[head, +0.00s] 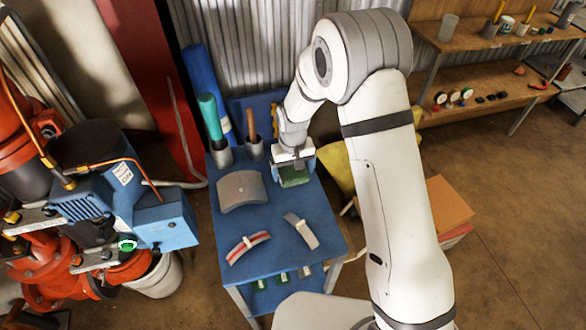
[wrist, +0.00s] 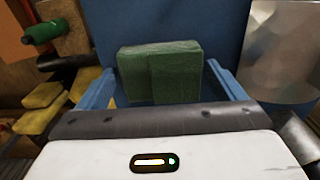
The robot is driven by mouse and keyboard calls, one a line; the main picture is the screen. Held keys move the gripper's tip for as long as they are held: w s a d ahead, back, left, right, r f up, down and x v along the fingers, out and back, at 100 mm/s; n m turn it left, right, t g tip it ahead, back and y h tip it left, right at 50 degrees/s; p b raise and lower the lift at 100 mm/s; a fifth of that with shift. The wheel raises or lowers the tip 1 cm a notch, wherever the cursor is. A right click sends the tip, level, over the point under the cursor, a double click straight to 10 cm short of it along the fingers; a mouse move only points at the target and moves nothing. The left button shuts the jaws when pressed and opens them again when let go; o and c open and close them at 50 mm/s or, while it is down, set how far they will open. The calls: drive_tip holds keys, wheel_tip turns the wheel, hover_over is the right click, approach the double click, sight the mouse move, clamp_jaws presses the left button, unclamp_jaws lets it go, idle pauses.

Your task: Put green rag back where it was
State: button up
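The green rag (head: 294,178) is a folded, block-shaped pad at the back right of the blue table (head: 283,223). In the wrist view the rag (wrist: 175,72) lies between the two blue fingers of my gripper (wrist: 159,76), with a gap visible on each side. My gripper (head: 294,163) points down over the rag and is open around it. My gripper hides part of the rag in the head view. I cannot tell whether the rag touches the table.
On the table are a grey curved plate (head: 242,190), a red-striped curved piece (head: 248,246), a grey bar (head: 301,230) and holders with a green-handled tool (head: 210,116). Blue and orange-red machinery (head: 110,200) stands left. A wooden shelf (head: 480,85) stands at the back right.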

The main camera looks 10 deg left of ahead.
sight(293, 173)
drive_tip(key=shift+o, duration=1)
wheel_tip(293, 173, up, 12)
drive_tip(key=b, duration=0.1)
drive_tip(key=s+d+r+m, duration=0.1)
drive_tip(key=s+d+r, duration=0.2)
drive_tip(key=d+r, duration=0.45)
drive_tip(key=s+d+r+m+t, duration=0.1)
drive_tip(key=s+d+r+m, duration=0.1)
drive_tip(key=s+d, duration=0.6)
drive_tip(key=s+d+r+m+t, duration=0.2)
drive_tip(key=s+d+r, duration=0.2)
drive_tip(key=s+d, duration=0.5)
drive_tip(key=shift+s+d, duration=0.3)
drive_tip(key=shift+s, duration=0.55)
